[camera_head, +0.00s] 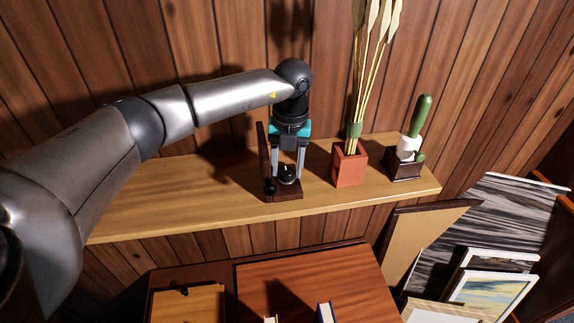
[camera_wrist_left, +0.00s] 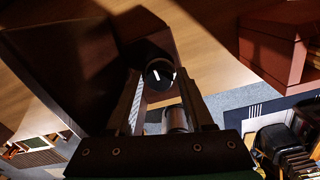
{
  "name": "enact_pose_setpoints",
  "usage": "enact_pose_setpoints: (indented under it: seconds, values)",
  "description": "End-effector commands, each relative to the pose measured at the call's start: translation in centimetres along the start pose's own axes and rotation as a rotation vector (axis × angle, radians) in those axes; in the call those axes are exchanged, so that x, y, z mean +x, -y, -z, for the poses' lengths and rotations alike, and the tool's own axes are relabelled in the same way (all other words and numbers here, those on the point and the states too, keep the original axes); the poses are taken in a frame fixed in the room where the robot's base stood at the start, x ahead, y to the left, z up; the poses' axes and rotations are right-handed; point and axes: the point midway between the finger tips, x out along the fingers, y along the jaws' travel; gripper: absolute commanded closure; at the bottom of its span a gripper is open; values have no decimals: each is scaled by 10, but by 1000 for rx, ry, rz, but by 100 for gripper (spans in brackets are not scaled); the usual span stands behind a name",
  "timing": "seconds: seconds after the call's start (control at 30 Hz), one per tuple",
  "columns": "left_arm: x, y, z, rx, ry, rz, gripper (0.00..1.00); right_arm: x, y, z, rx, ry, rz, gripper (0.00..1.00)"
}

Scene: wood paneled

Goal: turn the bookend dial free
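The dark wooden bookend (camera_head: 284,196) stands on the wall shelf, with an upright panel on its left and a low base. Its black round dial (camera_head: 288,175) sits on the base and also shows in the left wrist view (camera_wrist_left: 158,76), with a white mark on its face. My left gripper (camera_head: 287,177) points down over the base, its two fingers apart on either side of the dial. A thin gap seems to remain between fingers and dial; contact is hard to make out. My right gripper is not in view.
On the wooden shelf (camera_head: 190,195), a terracotta pot (camera_head: 349,168) with dried stalks stands close right of the bookend. A cactus in a dark planter (camera_head: 404,166) is further right. The shelf's left part is clear. Leaning frames (camera_head: 490,292) and a brown cabinet (camera_head: 340,285) are below.

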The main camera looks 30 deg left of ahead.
Motion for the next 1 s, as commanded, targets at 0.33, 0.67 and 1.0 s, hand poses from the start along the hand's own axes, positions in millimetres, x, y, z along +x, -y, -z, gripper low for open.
enact_pose_setpoints:
  seconds: [0.33,0.67,1.0]
  values:
    - [-1,0,0,0,0,0,89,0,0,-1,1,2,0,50]
    - [-1,0,0,2,1,0,100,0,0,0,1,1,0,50]
    - [0,0,0,112,7,0,100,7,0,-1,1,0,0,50]
